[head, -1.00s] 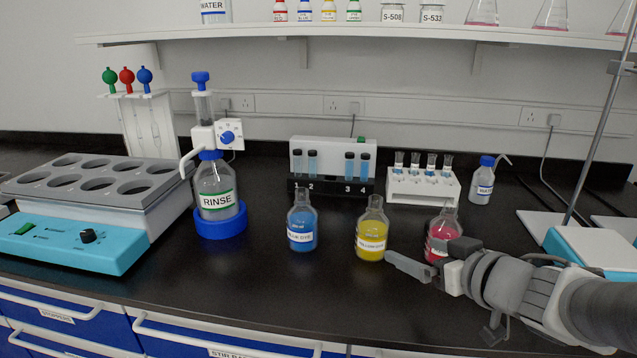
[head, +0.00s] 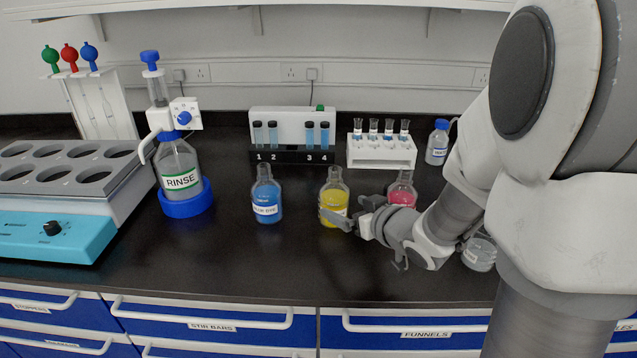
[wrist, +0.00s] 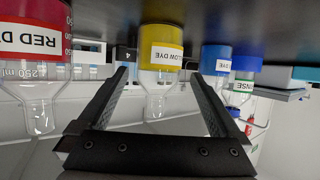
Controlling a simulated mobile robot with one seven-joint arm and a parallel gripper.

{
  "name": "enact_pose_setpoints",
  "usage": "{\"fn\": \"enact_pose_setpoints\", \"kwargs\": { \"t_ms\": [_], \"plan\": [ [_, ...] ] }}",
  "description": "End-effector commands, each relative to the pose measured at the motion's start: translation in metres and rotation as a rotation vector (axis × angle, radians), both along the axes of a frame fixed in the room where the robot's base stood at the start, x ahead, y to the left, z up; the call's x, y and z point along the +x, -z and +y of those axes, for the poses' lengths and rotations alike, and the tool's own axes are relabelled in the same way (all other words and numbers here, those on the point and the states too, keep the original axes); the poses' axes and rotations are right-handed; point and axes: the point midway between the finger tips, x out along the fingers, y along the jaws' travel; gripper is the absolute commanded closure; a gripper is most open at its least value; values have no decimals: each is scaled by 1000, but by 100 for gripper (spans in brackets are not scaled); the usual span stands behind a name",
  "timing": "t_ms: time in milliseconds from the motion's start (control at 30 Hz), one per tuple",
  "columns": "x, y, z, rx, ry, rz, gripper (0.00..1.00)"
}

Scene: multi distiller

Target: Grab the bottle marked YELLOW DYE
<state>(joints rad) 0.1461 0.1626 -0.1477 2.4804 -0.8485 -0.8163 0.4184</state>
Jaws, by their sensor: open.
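The yellow bottle (head: 334,188) stands upright on the black bench. It is clear glass with yellow liquid and a white label, partly hidden by my gripper in the head view. In the upside-down wrist view, the yellow bottle (wrist: 160,38) shows a label ending in "LOW DYE". My gripper (head: 347,210) is open beside the bottle's near right side. In the wrist view, the fingers (wrist: 158,75) are spread apart, with the bottle seen in the gap between them. I cannot tell how far the bottle is inside the jaws.
The blue dye bottle (head: 266,198) stands left of the yellow one, and the red dye bottle (head: 402,190) stands right, partly behind my arm. A vial rack (head: 290,154) and a white tube rack (head: 382,152) stand behind.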

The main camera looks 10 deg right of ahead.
Motion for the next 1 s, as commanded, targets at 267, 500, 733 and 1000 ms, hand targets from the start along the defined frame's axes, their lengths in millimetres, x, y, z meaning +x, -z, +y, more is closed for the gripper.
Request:
{"fn": "enact_pose_setpoints", "kwargs": {
  "t_ms": [267,500,733,1000],
  "plan": [
    [20,9,7,0,-2,0,0],
    [52,19,17,0,-2,1,0],
    [59,19,18,1,1,0,0],
    [58,19,18,1,1,0,31]
  ]
}}
